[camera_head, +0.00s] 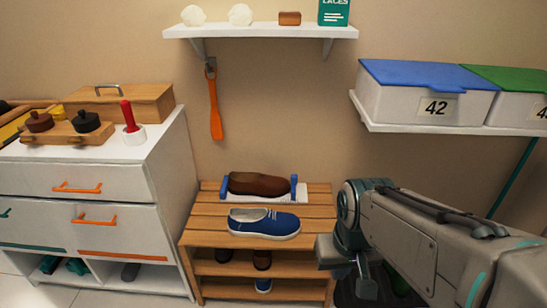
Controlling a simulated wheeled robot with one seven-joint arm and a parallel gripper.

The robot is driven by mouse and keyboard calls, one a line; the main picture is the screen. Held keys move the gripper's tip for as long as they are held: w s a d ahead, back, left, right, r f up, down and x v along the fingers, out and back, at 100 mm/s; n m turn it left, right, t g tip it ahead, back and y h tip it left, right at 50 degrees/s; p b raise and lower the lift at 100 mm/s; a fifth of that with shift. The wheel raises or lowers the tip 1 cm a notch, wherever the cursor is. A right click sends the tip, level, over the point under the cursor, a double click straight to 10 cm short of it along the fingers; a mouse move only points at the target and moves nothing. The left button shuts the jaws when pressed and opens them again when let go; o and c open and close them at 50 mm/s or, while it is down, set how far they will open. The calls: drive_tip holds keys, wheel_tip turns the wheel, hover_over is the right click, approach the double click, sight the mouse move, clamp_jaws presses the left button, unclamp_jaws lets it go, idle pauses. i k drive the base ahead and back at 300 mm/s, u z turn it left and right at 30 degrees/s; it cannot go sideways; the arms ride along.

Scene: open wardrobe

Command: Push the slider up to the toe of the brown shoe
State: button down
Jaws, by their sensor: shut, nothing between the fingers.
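The brown shoe (262,185) lies sideways on a white measuring board (262,198) on top of the wooden rack. A blue upright piece (224,186) stands at the board's left end, close to the shoe. Another blue upright piece (294,187) stands at the right end, by the shoe's right tip. One of these looks like the slider; I cannot tell from the picture which, or whether either touches the shoe. My gripper (367,292) is low, right of the rack and apart from the board. It is shut and empty, partly hidden by my arm.
A blue sneaker (264,223) lies in front of the board on the wooden rack (210,236). More shoes sit below. A white cabinet (165,170) stands left. A shelf with lidded boxes (425,96) is at right, and an orange shoehorn (215,110) hangs above.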

sight(294, 178)
drive_tip(key=u, duration=0.5)
drive_tip(key=i, duration=1.2)
drive_tip(key=z, duration=0.7)
